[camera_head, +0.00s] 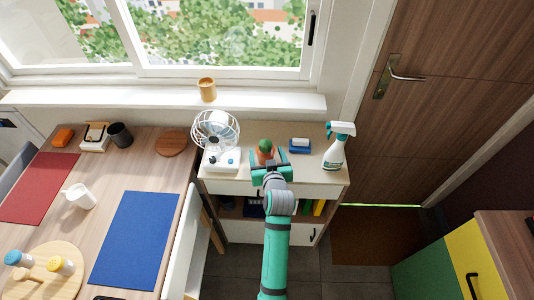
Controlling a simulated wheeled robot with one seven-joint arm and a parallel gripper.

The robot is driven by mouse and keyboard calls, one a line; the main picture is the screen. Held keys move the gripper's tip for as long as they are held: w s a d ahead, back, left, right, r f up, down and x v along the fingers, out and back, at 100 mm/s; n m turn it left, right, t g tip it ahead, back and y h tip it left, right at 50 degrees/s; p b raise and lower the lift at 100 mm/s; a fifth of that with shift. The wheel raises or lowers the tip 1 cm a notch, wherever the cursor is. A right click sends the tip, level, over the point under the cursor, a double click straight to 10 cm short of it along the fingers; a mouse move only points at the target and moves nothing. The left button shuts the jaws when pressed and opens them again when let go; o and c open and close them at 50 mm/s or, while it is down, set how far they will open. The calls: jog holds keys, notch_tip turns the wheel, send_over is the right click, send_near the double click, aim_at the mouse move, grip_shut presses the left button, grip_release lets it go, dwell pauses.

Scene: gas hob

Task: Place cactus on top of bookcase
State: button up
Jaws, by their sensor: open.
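The cactus (265,146), a small green plant in an orange-brown pot, shows at the bookcase top, just beyond my gripper. The bookcase (315,183) is low, with a pale wooden top, a white front and open shelves holding books. My gripper (269,160) is over the front part of the bookcase top, with its jaws open on either side of the pot's near part. The wrist hides the pot's base, so I cannot tell whether the pot touches the top or the jaws.
On the bookcase top, a white fan (217,140) stands left of the cactus. A blue-and-white item (300,145) and a spray bottle (338,146) stand to the right. A table (135,165) with mats is at left, a chair (186,240) close by. A door is at right.

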jog(key=v, duration=1.1)
jog(key=s+d+f+m+h, duration=0.1)
jog(key=s+f, duration=0.3)
jog(key=s, duration=0.6)
jog(key=s+d+f+m+h, duration=0.15)
jog(key=s+f, duration=0.25)
jog(key=s, duration=0.6)
jog(key=s+r+t, duration=0.1)
jog(key=s+r, duration=0.2)
jog(key=s, duration=0.6)
jog(key=s+a+r, duration=0.1)
jog(key=s+r, duration=0.2)
jog(key=s, duration=0.6)
jog(key=shift+a+t, duration=0.15)
jog(key=shift+t, duration=0.25)
jog(key=shift+h, duration=0.25)
